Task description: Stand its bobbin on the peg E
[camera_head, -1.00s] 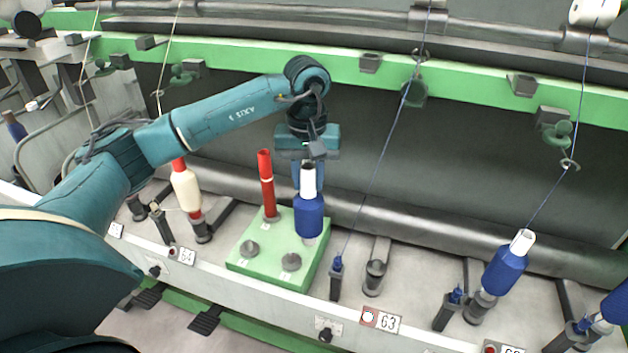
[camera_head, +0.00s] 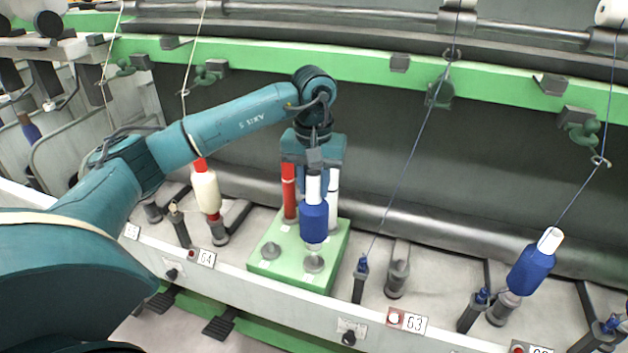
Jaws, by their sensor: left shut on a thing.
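A blue bobbin (camera_head: 313,222) on a white tube is upright in my left gripper (camera_head: 313,168), which is shut on the tube's upper end. It hangs over the green block (camera_head: 258,276), above the front right grey peg (camera_head: 313,264). I cannot tell whether the bobbin's lower end touches that peg. A front left grey peg (camera_head: 270,251) is bare. A red tube (camera_head: 289,190) and a white tube (camera_head: 333,198) stand at the back of the block. The small labels on the block are too small to read, so I cannot tell which peg is E. My right gripper is not in view.
A cream bobbin (camera_head: 207,192) stands at position 64 on the left. An empty spindle (camera_head: 396,277) stands near label 63 (camera_head: 414,324). Another blue bobbin (camera_head: 530,268) stands to the right with its yarn running up. A slanting yarn (camera_head: 412,150) hangs right of my gripper.

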